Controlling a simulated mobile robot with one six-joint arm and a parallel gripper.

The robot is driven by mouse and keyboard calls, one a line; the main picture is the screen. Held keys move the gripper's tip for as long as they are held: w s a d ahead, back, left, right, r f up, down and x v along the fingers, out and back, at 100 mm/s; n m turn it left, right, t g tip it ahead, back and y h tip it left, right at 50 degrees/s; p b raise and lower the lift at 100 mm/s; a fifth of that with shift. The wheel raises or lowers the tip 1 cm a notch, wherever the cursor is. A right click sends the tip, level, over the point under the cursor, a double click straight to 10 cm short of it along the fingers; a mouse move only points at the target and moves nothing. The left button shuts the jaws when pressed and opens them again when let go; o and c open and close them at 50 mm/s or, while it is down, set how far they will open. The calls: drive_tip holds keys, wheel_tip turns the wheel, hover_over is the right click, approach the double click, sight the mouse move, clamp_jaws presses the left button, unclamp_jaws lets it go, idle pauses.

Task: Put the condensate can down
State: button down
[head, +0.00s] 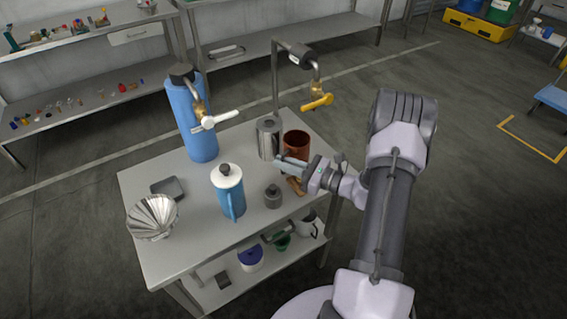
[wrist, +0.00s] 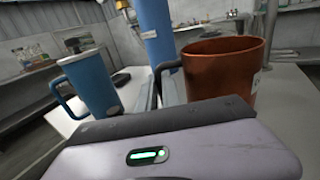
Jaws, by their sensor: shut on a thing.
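The condensate can, which I take to be the reddish-brown mug-shaped can (head: 296,143), is upright at the right back of the grey table (head: 160,250). It fills the right of the wrist view (wrist: 222,75), with its handle toward the left. My gripper (head: 285,161) is shut on the can's handle, at the can's near side. The can's base is hidden by my gripper and wrist, so I cannot tell whether it touches the table.
A steel jug (head: 268,138) stands close left of the can. A tap with a yellow lever (head: 317,102) hangs above and behind. A blue jug (head: 229,192), a grey weight-like pot (head: 273,196), a fluted metal funnel (head: 152,217) and a blue cylinder (head: 196,120) also occupy the table.

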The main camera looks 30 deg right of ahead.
drive_tip(key=shift+s+f, duration=0.1)
drive_tip(key=shift+f, duration=0.25)
drive_tip(key=c, duration=1.5)
unclamp_jaws()
drive_tip(key=shift+a, duration=0.15)
drive_tip(key=shift+c, duration=0.2)
drive_tip(key=shift+s, duration=0.1)
